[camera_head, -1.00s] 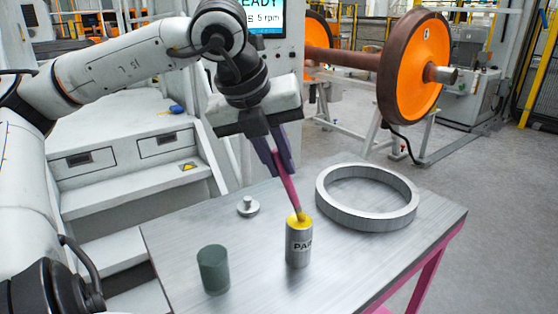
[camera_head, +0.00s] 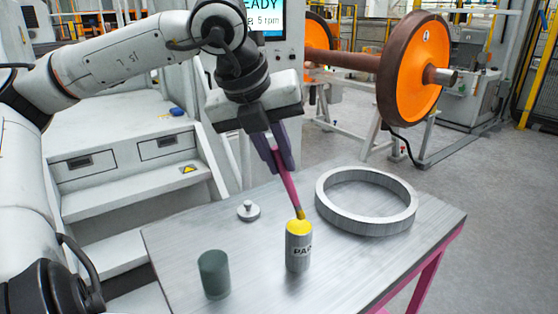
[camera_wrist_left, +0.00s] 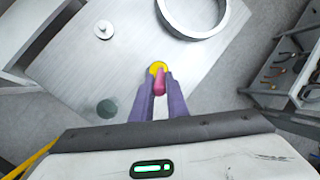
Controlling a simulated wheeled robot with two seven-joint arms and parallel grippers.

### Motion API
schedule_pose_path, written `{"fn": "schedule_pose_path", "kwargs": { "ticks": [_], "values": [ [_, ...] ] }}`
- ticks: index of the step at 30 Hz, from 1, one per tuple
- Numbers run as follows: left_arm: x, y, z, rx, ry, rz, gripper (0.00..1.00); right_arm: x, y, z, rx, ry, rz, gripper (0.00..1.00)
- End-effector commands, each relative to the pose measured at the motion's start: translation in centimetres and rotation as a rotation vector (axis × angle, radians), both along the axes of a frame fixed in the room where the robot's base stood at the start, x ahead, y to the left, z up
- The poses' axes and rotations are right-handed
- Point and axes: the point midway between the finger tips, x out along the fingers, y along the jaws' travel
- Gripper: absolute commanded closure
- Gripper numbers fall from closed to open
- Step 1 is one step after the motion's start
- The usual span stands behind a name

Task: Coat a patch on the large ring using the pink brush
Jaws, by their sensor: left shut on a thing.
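My left gripper (camera_head: 279,165) is shut on the pink brush (camera_head: 288,190) and holds it tilted, tip down. The brush tip is at the yellow top of the paint can (camera_head: 298,252), a grey cylinder with partly readable lettering. I cannot tell how deep the tip is. In the left wrist view the pink brush (camera_wrist_left: 160,82) shows between the purple fingers, with the yellow top (camera_wrist_left: 157,68) just beyond. The large ring (camera_head: 366,218) lies flat on the table to the right of the can, apart from the brush. It also shows in the left wrist view (camera_wrist_left: 180,32). My right gripper is not in view.
A dark green cylinder (camera_head: 214,274) stands at the table's front left. A small metal lid-like piece with a knob (camera_head: 248,211) lies behind it. The grey table (camera_head: 370,262) is bare between can and right edge. An orange wheelset (camera_head: 410,75) stands behind.

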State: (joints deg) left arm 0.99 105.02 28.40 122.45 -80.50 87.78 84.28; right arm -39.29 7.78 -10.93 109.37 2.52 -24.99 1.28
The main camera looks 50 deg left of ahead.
Motion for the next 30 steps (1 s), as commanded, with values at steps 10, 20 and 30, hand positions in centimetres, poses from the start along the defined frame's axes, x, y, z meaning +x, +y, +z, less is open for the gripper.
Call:
{"fn": "schedule_pose_path", "kwargs": {
  "ticks": [10, 20, 30],
  "values": [
    [0.1, 0.0, 3.3, 0.0, -0.004, 0.002, 1.0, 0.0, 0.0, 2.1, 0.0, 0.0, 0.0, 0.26],
    [0.1, 0.0, 5.0, 0.0, -0.004, 0.001, 1.0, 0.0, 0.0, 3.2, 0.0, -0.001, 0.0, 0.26],
    [0.1, 0.0, 4.9, 0.0, -0.004, 0.001, 1.0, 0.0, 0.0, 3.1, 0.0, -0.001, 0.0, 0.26]
  ]
}}
